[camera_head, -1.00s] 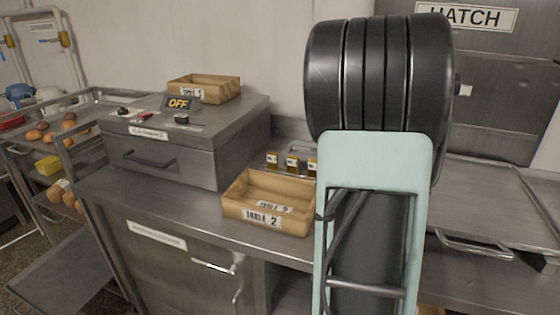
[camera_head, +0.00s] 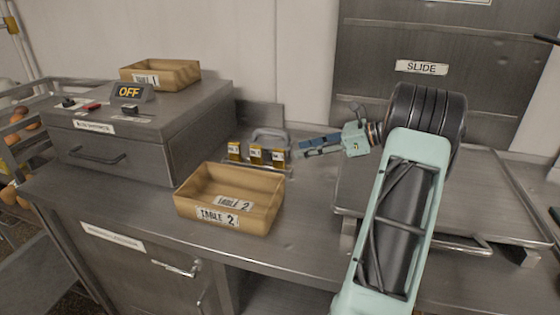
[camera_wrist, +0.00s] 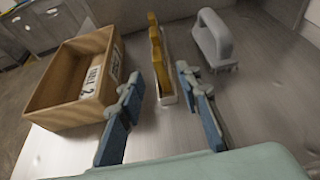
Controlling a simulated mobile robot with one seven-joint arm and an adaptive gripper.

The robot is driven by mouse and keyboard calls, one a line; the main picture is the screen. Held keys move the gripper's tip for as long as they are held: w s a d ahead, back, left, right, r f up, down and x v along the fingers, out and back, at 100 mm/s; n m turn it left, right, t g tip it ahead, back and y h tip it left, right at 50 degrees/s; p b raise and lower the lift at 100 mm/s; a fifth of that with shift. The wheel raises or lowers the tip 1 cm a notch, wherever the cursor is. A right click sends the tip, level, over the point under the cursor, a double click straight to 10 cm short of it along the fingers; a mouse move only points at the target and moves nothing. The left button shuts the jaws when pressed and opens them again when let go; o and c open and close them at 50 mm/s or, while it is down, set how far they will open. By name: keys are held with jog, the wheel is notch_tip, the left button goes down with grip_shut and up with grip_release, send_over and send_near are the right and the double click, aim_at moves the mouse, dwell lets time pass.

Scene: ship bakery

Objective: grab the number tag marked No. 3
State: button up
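Several small yellow-and-white number tags stand in a row in a low rack behind the Table 2 box: a left tag (camera_head: 234,150), a middle tag (camera_head: 256,154) and a right tag (camera_head: 279,157). Their numbers are too small to read surely. In the wrist view the tags show edge-on, the nearest one (camera_wrist: 160,66) in a pale rack (camera_wrist: 168,98). My gripper (camera_head: 298,148) is right of the right tag, apart from it. In the wrist view my gripper (camera_wrist: 160,80) is open and empty, its blue-padded fingers spread on either side of the rack's line.
The wooden Table 2 box (camera_head: 262,217) stands left of my gripper in the wrist view. A grey handled tool (camera_wrist: 213,40) lies behind the tags. A steel oven-like unit (camera_head: 130,155) carries another wooden box (camera_head: 184,75). A raised steel plate (camera_head: 480,200) is at right.

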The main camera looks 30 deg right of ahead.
aim_at(279, 154)
jog(key=x, duration=0.9)
jog(key=shift+b, duration=0.4)
jog(key=shift+s, duration=0.1)
jog(key=shift+c, duration=0.3)
grip_shut()
